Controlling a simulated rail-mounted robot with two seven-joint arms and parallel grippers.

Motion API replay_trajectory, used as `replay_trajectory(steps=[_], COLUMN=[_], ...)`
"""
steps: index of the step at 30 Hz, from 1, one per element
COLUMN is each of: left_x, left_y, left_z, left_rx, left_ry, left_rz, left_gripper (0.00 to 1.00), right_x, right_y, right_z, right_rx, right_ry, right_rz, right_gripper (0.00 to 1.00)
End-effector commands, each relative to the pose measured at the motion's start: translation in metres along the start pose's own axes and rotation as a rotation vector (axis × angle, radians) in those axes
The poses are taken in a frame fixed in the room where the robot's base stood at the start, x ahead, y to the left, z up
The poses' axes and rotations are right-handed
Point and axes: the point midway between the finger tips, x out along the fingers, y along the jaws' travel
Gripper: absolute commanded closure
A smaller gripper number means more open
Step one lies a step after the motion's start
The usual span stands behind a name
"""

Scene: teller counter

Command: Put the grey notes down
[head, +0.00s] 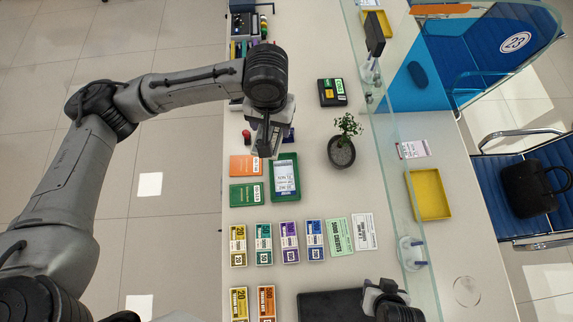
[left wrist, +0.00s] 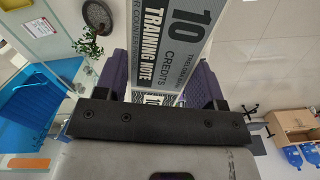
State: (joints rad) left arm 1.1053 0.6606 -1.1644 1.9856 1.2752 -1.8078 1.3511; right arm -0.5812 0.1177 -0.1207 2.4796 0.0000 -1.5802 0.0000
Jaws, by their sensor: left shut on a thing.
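My left gripper (head: 262,150) is above the counter, just over the upper left end of the green tray (head: 296,191). Its two purple-padded fingers (left wrist: 160,88) are shut on the grey notes (left wrist: 176,40), a flat bundle printed "10 credits training note". The bundle stands out between the fingers in the left wrist view. In the head view the wrist mostly hides it. A pale printed slip (head: 285,178) lies in the green tray. Part of my right arm shows at the bottom of the head view; its fingertips cannot be made out.
An orange card (head: 245,165) and a green card (head: 246,193) lie left of the tray. A potted plant (head: 342,152) stands right of the tray, before the glass screen (head: 398,190). A yellow tray (head: 428,195) lies beyond the glass.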

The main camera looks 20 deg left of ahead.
Motion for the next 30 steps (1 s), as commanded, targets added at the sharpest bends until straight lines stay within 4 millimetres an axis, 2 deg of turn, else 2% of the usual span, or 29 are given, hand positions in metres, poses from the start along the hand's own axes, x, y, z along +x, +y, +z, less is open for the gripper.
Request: replay_trajectory(steps=[1, 9, 15, 18, 22, 25, 30], left_x=[0.041, 0.166, 0.251, 0.286, 0.321, 0.339, 0.356], left_y=[0.011, 0.058, 0.089, 0.102, 0.115, 0.121, 0.124], left_z=[-0.007, -0.039, -0.053, -0.056, -0.058, -0.059, -0.059], left_rx=[-0.021, -0.140, -0.218, -0.248, -0.279, -0.294, -0.309], left_ry=[-0.004, -0.004, -0.004, -0.003, -0.001, -0.001, 0.001], left_rz=[0.001, 0.000, 0.000, 0.001, 0.000, 0.000, 0.001], left_gripper=[0.65, 0.65, 0.65, 0.65, 0.65, 0.65, 0.65], right_x=[0.032, 0.110, 0.162, 0.182, 0.201, 0.211, 0.219], right_y=[-0.001, -0.001, -0.003, -0.004, -0.005, -0.006, -0.007], right_z=[0.010, 0.034, 0.051, 0.057, 0.063, 0.066, 0.069], right_rx=[-0.001, -0.006, -0.006, -0.005, -0.004, -0.002, 0.001], right_ry=[0.000, 0.002, 0.002, 0.002, 0.002, 0.002, 0.002], right_rz=[0.001, 0.007, 0.007, 0.006, 0.005, 0.003, 0.000], right_gripper=[0.57, 0.57, 0.57, 0.57, 0.57, 0.57, 0.57])
